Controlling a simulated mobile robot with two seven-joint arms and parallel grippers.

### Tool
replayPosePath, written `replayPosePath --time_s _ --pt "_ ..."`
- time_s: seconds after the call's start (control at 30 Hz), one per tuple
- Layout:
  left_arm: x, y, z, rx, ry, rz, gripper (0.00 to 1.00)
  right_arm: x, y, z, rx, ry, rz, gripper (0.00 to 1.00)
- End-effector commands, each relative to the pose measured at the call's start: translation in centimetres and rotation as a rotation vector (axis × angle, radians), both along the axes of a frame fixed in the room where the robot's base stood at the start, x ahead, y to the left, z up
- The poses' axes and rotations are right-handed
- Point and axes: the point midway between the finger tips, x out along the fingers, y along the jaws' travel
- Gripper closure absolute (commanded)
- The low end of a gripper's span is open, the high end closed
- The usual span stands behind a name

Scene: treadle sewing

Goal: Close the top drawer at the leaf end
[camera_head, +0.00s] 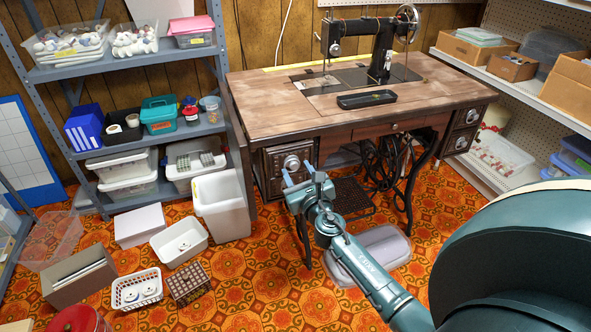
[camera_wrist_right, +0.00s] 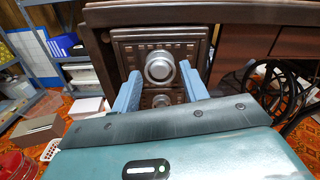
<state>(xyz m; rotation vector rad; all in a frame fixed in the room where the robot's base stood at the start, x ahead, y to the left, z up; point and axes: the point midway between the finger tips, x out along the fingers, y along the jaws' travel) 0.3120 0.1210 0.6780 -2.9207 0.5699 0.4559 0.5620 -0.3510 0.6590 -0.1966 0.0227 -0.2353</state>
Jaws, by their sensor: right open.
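The sewing table (camera_head: 270,108) stands against the back wall, with a folded leaf (camera_head: 240,150) hanging at its left end. Beside that leaf is the top drawer (camera_head: 270,163), with a dark carved front and a round silver knob (camera_head: 291,162). I cannot tell how far the drawer stands out. My right gripper (camera_head: 298,172) is open and empty in front of it. In the right wrist view, the top drawer (camera_wrist_right: 125,50) is straight ahead, and its knob (camera_wrist_right: 160,67) appears between the blue fingers. Contact is not clear. My left gripper is out of view.
A lower drawer knob (camera_wrist_right: 161,100) shows under the top one. A white bin (camera_head: 222,205) stands left of the drawers. A grey lidded box (camera_head: 385,245) lies on the floor under my right arm. A black tray (camera_head: 366,99) lies on the tabletop. Iron legs (camera_head: 425,165) are to the right.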

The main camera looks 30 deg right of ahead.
Motion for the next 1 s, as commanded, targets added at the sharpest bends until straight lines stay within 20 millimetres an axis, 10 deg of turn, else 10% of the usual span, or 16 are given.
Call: replayPosePath --time_s 0.5,1.0 --pt "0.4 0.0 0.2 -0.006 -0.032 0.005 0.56 1.8 -0.4 0.0 0.001 0.001 0.0 0.57" --pt "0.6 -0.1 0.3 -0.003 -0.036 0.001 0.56 1.8 -0.4 -0.1 0.001 0.001 0.001 0.98"
